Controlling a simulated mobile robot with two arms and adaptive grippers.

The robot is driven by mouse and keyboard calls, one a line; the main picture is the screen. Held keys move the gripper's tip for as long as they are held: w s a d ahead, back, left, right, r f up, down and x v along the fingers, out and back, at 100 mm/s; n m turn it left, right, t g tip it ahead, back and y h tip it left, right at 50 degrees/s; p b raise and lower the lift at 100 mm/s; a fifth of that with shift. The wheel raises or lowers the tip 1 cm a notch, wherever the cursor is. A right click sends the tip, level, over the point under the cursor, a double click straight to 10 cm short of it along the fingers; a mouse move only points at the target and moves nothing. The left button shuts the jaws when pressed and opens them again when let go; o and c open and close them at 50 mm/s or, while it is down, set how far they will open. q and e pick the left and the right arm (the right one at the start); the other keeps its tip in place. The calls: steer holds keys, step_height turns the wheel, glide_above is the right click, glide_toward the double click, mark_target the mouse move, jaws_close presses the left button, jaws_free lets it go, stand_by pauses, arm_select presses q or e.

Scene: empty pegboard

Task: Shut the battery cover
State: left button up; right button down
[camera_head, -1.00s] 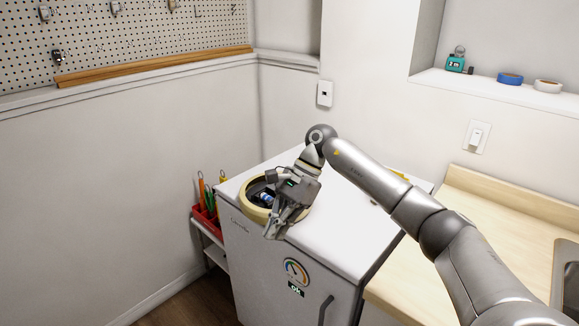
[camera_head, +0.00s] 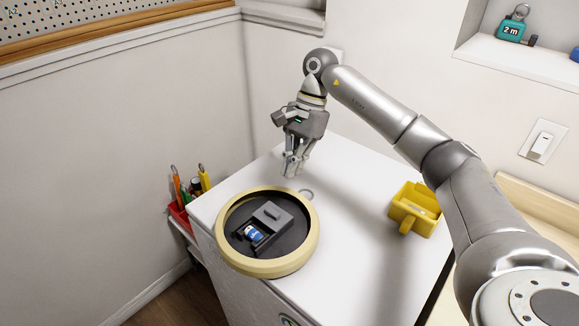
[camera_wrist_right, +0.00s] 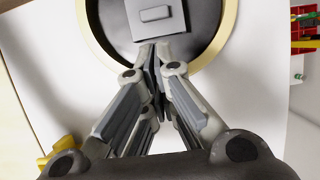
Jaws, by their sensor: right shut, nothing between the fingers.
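A round clock-like body with a cream-yellow rim (camera_head: 262,268) lies on the white top, its black back up. In its recess is a grey battery cover (camera_head: 272,215) with a raised tab; a blue battery (camera_head: 254,233) is exposed at the cover's near-left side. My right gripper (camera_head: 291,172) points down, shut and empty, over the far side of the rim. In the right wrist view my shut fingertips (camera_wrist_right: 158,48) appear in front of the cover's lower edge (camera_wrist_right: 158,27); the battery is not visible there. My left gripper is out of view.
A yellow open container (camera_head: 415,209) stands on the white cabinet top (camera_head: 345,250), right of the round body. A red holder (camera_head: 180,217) with tools hangs at the cabinet's left. The middle of the top is clear. A light switch (camera_head: 542,146) is on the wall.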

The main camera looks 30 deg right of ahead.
mark_target(265, 222)
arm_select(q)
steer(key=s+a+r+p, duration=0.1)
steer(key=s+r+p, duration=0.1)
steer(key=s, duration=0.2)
arm_select(e)
steer(key=x, duration=0.4)
steer(key=shift+s+a+f, duration=0.1)
steer(key=shift+s+f, duration=0.2)
steer(key=shift+s, duration=0.1)
steer(key=x, duration=0.2)
steer(key=p+x, duration=0.1)
steer(key=x, duration=0.1)
steer(key=shift+w, duration=0.3)
steer(key=shift+f, duration=0.1)
steer(key=a+b, duration=0.1)
steer(key=a, duration=0.1)
steer(key=s+a+b, duration=0.1)
steer(key=s+a, duration=0.1)
steer(key=a, duration=0.1)
steer(key=shift+a+f+b, duration=0.15)
steer(key=shift+a+b, duration=0.2)
steer(key=shift+b, duration=0.05)
steer(key=shift+s+a, duration=0.15)
steer(key=shift+a, duration=0.3)
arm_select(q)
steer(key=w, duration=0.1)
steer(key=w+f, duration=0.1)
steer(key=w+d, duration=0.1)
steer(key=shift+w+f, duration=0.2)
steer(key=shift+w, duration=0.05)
